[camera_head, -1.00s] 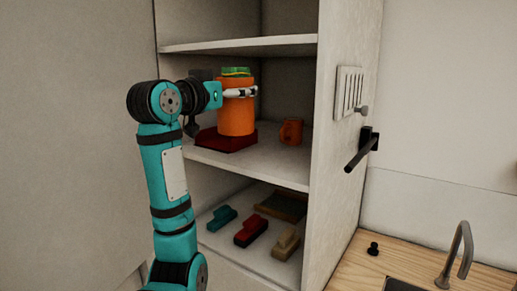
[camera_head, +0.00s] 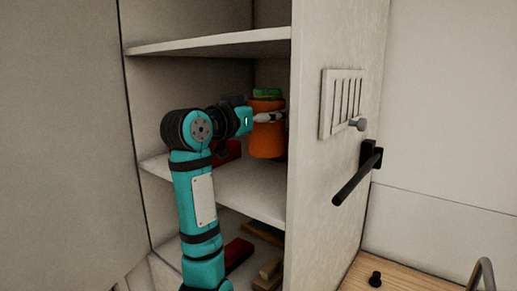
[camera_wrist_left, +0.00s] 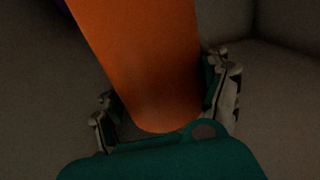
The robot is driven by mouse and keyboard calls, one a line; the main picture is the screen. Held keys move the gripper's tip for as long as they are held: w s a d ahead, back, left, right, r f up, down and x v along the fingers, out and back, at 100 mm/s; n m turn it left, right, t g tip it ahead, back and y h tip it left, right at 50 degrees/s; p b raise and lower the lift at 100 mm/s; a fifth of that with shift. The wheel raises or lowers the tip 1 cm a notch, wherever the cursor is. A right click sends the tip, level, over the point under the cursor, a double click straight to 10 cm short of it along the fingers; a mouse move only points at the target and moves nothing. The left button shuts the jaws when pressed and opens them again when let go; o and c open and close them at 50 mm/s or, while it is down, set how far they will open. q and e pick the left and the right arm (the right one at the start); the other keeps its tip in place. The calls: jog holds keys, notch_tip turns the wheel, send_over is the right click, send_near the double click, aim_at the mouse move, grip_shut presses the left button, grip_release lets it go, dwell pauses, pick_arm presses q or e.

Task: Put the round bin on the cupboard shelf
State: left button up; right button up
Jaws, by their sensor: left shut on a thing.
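The round bin is an orange cylinder (camera_head: 266,141) with a green top, upright inside the cupboard above the middle shelf (camera_head: 248,188). My left gripper (camera_head: 269,117) is shut around its upper part. I cannot tell whether its base touches the shelf. In the left wrist view the bin (camera_wrist_left: 145,60) lies between the two fingers of the left gripper (camera_wrist_left: 166,108). The cupboard's right side panel stands close to the bin and may hide its right edge. My right gripper is not in view.
A dark red thing (camera_head: 229,150) is on the middle shelf, left of the bin, partly behind my arm. An upper shelf (camera_head: 210,43) is above. Red (camera_head: 238,253) and tan (camera_head: 268,270) things lie on the lower shelf. A black handle (camera_head: 358,176) sticks out at right.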

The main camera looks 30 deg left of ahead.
aim_at(255, 145)
pick_arm(q)
jog(key=f, duration=0.1)
jog(key=s+f, duration=0.1)
jog(key=shift+s+a+f, duration=0.1)
jog(key=shift+f, duration=0.25)
jog(key=f, duration=0.2)
jog(key=f+p, duration=0.1)
jog(key=f, duration=0.1)
jog(key=shift+w, duration=0.3)
jog(key=shift+s, duration=0.1)
jog(key=shift+f, duration=0.15)
jog(key=o, duration=1.7)
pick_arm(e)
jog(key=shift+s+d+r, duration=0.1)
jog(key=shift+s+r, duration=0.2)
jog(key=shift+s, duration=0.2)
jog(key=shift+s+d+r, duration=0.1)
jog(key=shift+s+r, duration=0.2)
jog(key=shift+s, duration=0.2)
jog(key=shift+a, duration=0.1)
